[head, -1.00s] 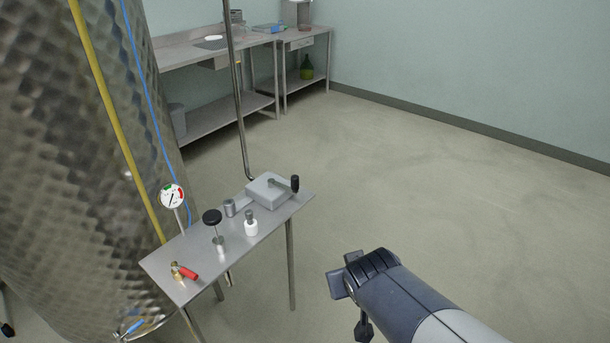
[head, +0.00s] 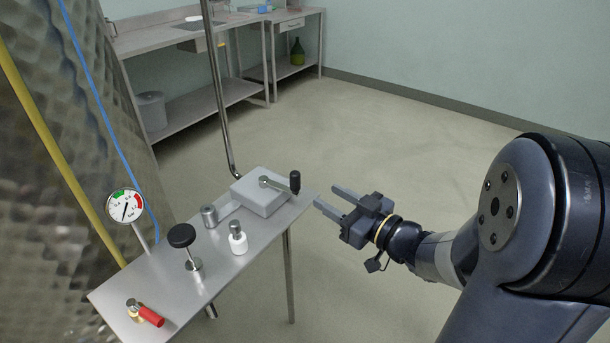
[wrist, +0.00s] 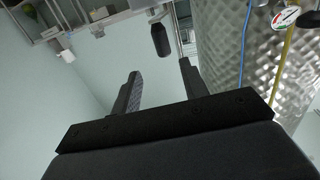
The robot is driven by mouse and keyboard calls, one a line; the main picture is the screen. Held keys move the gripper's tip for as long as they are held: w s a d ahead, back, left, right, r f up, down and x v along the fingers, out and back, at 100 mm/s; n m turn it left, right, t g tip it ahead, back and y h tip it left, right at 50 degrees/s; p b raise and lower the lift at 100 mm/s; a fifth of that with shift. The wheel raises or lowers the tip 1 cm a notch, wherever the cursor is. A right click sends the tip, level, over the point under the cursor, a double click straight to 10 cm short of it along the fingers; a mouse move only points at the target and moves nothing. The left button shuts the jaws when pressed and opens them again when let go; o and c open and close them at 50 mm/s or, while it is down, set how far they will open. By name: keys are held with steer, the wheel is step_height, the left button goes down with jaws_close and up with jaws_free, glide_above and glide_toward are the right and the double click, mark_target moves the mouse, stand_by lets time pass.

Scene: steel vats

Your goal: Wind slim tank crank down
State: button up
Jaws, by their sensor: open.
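The crank is a grey box (head: 262,193) with a metal arm (head: 272,183) and an upright black handle (head: 295,182), at the far right end of a small steel shelf (head: 185,268). In the wrist view the black handle (wrist: 160,40) shows beyond the fingers, above the gap between them. My gripper (head: 328,199) is open and empty, just right of the handle and apart from it, its fingers pointing left. The big dimpled steel tank (head: 45,170) stands at the left; it also shows in the wrist view (wrist: 262,55).
On the shelf stand a pressure gauge (head: 125,206), a black knob (head: 182,236), a white-based fitting (head: 238,240), a metal cylinder (head: 209,216) and a red-handled valve (head: 148,315). A steel pipe (head: 218,100) rises behind the box. Steel benches (head: 190,70) line the back; open floor lies right.

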mark_target(299, 180)
steer(key=shift+y, duration=0.3)
steer(key=x, duration=1.1)
steer(key=shift+s+f+b, duration=0.1)
steer(key=shift+b, duration=0.2)
jaws_close()
